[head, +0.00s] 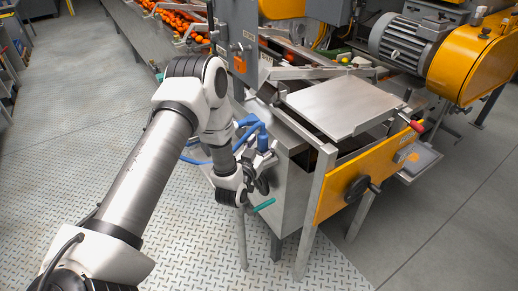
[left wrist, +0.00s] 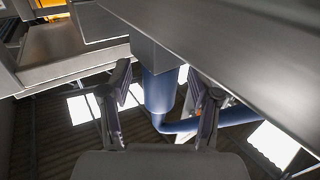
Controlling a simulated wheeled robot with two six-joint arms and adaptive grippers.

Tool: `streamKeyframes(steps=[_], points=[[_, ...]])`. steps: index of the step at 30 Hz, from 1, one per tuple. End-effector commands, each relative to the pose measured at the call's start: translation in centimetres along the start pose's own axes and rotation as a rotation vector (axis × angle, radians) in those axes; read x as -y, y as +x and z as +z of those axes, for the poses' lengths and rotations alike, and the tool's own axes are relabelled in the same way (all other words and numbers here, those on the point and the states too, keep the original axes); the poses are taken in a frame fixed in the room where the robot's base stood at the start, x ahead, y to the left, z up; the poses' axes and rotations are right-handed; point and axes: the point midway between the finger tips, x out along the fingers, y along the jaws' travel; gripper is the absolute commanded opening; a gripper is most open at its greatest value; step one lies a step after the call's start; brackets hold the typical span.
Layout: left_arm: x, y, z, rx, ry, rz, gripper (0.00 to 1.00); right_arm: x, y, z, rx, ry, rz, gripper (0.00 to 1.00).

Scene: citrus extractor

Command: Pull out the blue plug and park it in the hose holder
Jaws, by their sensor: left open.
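The blue plug (left wrist: 158,92) hangs below a grey box-shaped fitting under the machine's metal edge in the left wrist view. Its blue hose (left wrist: 238,118) bends off to the right at the bottom. My left gripper (left wrist: 159,82) is open, with one finger on each side of the plug; gaps show and I see no firm contact. In the head view my left gripper (head: 260,167) is at the left side of the extractor, beside blue parts (head: 262,141) and a blue hose (head: 205,161). I cannot make out the hose holder. My right gripper is not in view.
The steel extractor cabinet (head: 289,187) stands right of my gripper, with a yellow panel and black handwheel (head: 357,190). A teal handle (head: 264,205) sticks out just below the gripper. A conveyor with oranges (head: 178,20) runs behind. The tread-plate floor (head: 180,240) is clear.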

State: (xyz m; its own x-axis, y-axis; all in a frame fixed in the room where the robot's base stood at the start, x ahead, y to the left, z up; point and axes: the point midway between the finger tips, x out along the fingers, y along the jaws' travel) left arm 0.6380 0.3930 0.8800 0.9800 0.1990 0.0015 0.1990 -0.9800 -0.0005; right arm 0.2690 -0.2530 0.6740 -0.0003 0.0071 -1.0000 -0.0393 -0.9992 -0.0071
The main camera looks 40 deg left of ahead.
Motion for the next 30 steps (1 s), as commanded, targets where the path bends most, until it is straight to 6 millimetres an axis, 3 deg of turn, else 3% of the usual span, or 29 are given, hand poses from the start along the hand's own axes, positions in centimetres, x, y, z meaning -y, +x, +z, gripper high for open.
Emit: streamKeyframes(steps=[5, 12, 15, 19, 30], points=[[0.1, -2.9, 0.1, 0.005, -0.003, -0.001, 0.62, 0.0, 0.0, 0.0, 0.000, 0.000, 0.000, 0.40], [0.1, -9.0, 0.1, 0.006, -0.001, -0.002, 0.62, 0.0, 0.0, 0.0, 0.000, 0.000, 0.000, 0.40], [0.0, -10.8, 0.1, 0.005, -0.001, 0.000, 0.62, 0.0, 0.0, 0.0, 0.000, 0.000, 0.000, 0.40], [0.0, -11.7, 0.0, 0.001, 0.000, 0.000, 0.62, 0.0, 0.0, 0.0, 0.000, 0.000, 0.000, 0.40], [0.0, -11.7, 0.0, 0.000, 0.000, 0.000, 0.62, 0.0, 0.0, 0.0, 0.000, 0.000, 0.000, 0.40]])
